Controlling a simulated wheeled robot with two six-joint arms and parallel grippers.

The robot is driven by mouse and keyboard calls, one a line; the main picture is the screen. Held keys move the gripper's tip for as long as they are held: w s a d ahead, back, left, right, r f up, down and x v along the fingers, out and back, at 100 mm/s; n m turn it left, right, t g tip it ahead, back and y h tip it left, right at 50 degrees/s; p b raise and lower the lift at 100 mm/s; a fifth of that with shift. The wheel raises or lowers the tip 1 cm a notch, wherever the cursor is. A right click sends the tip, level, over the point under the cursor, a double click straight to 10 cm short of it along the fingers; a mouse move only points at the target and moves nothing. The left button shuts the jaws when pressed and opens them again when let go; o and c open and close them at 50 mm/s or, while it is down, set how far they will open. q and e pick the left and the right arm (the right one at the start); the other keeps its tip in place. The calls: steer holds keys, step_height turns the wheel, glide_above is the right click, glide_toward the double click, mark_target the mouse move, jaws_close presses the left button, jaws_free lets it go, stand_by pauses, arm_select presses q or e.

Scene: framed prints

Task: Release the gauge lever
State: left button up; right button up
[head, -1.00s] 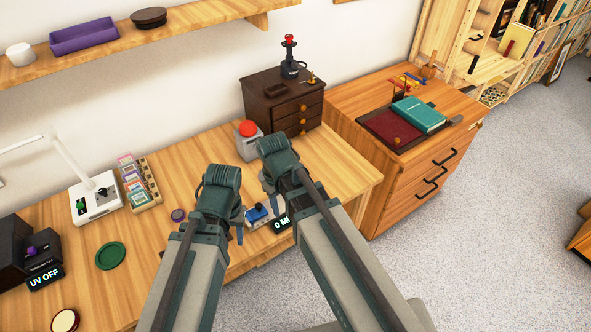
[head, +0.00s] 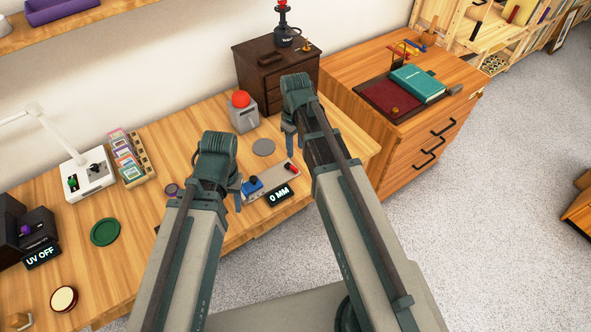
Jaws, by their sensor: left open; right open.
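The gauge (head: 269,183) lies near the front edge of the wooden desk, a flat grey base with a blue part at its left end and a small red and black part at its right end. I cannot tell which part is the lever. Its black display (head: 279,195) reads "0 MM". My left gripper (head: 237,193) is open, just left of the blue part; whether it touches is unclear. My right gripper (head: 291,143) is open, above and behind the red end, and appears empty and apart from the gauge.
A grey box with a red button (head: 243,112) and a grey disc (head: 263,147) are behind the gauge. A dark drawer chest (head: 262,78) stands at the back. A green disc (head: 105,231) and a lamp base (head: 88,180) are left.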

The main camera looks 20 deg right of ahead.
mark_target(295, 169)
arm_select(q)
step_height(295, 169, down, 10)
steer(key=b, duration=0.9)
steer(key=shift+f, duration=0.25)
arm_select(e)
step_height(295, 169, down, 10)
steer(key=shift+f, duration=0.25)
arm_select(q)
steer(key=shift+r, duration=0.1)
arm_select(e)
jaws_close()
